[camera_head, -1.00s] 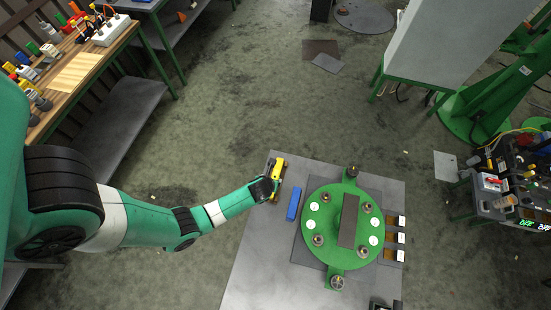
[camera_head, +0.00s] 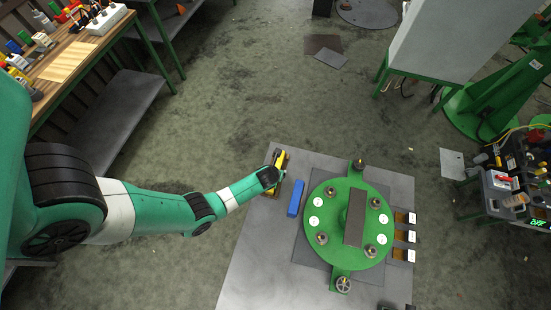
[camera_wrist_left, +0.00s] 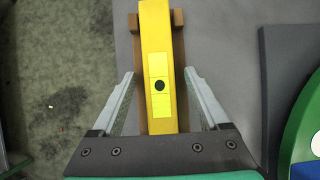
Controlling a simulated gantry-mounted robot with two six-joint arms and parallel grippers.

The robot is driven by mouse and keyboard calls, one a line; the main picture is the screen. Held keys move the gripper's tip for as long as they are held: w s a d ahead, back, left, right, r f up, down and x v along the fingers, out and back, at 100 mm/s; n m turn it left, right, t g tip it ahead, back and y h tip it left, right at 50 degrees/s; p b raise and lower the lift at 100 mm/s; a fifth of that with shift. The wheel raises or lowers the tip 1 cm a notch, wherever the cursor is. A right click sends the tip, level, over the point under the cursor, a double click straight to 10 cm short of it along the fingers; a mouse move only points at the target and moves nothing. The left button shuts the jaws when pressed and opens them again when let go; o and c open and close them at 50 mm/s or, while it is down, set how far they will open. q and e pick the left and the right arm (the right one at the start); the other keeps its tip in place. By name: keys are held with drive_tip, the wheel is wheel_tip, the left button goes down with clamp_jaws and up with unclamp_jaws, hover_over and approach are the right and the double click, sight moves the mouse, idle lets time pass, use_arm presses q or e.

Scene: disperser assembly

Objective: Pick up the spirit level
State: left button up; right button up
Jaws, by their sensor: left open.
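The spirit level is a yellow bar (camera_wrist_left: 158,60) with paler yellow panels and a dark round spot, lying in a brown holder (camera_wrist_left: 179,50) in the left wrist view. In the head view the yellow level (camera_head: 280,160) is at the table's far left corner, partly hidden by my left gripper (camera_head: 271,180). In the wrist view my left gripper (camera_wrist_left: 160,102) is open, with one finger on each side of the level. Gaps show between both fingers and the bar. The right gripper is not in view.
A blue block (camera_head: 296,198) lies to the right of the level on the grey table (camera_head: 250,262). A green round disc assembly (camera_head: 330,225) with bolts stands further right. Small brown-and-white pieces (camera_head: 405,236) sit at the right edge. The table's left edge is close to my gripper.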

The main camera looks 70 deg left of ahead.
use_arm(q)
clamp_jaws()
drive_tip(key=shift+r, duration=0.1)
idle(0.4)
drive_tip(key=shift+r, duration=0.25)
drive_tip(key=r+p, duration=0.2)
drive_tip(key=r, duration=0.1)
drive_tip(key=r+p, duration=0.1)
drive_tip(key=shift+s+d+r, duration=0.3)
drive_tip(key=shift+s, duration=0.1)
drive_tip(key=p+v, duration=0.2)
drive_tip(key=s+p+v, duration=0.1)
drive_tip(key=p+v, duration=0.2)
drive_tip(key=shift+s+d, duration=0.1)
drive_tip(key=s+d+r+p, duration=0.3)
drive_tip(key=s+d+p, duration=0.3)
drive_tip(key=s, duration=0.1)
drive_tip(key=shift+s+r, duration=0.2)
drive_tip(key=shift+r, duration=0.05)
